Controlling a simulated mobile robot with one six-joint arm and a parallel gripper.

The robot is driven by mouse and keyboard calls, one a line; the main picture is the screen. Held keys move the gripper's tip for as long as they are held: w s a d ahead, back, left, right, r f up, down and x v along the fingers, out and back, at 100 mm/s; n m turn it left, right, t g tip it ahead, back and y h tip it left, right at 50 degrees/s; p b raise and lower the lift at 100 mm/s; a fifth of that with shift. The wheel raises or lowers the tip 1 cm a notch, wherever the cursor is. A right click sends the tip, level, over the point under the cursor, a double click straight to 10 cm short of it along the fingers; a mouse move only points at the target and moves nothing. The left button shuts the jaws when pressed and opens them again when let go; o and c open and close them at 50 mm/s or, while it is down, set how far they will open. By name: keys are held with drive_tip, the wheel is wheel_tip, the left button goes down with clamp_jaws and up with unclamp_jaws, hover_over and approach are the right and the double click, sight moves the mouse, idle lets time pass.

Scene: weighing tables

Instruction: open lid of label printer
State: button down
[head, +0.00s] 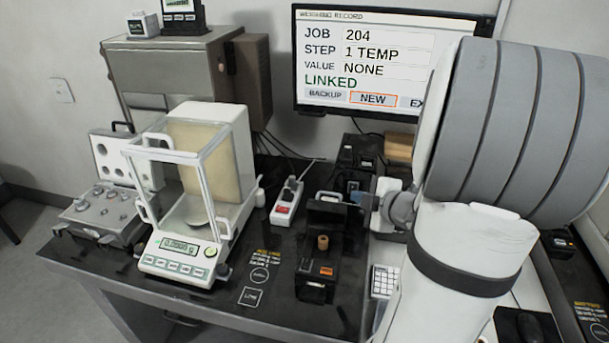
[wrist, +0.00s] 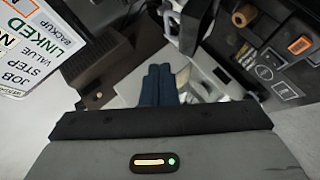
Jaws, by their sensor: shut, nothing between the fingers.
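The label printer (head: 312,272) is a black box with an orange label, near the table's front edge, left of my arm in the head view. Its black lid (head: 328,213) appears to stand raised at the back, and a small brown roll or core (head: 323,242) shows in front of it. In the wrist view the printer (wrist: 291,68) is at the right, with the raised lid (wrist: 190,30) at the top. My gripper (wrist: 159,70) has its dark blue fingers shut together and empty, apart from the printer body. In the head view its fingertips are hard to make out.
A balance with a glass draft shield (head: 195,190) stands to the left, by an open weight case (head: 103,222). A monitor (head: 385,60) and small black devices stand at the back. A keypad (head: 383,281) is at the right.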

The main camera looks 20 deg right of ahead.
drive_tip(key=s+n+y, duration=0.1)
approach(325, 193)
drive_tip(key=w+a, duration=0.2)
drive_tip(key=a, duration=0.1)
drive_tip(key=shift+w+f+y, duration=0.15)
drive_tip(key=shift+f+y, duration=0.05)
drive_tip(key=shift+y, duration=0.1)
drive_tip(key=shift+w+d+f+p, duration=0.45)
drive_tip(key=shift+w+d+f, duration=0.35)
drive_tip(key=shift+w, duration=0.2)
drive_tip(key=shift+w+d+f, duration=0.2)
drive_tip(key=shift+w+f, duration=0.15)
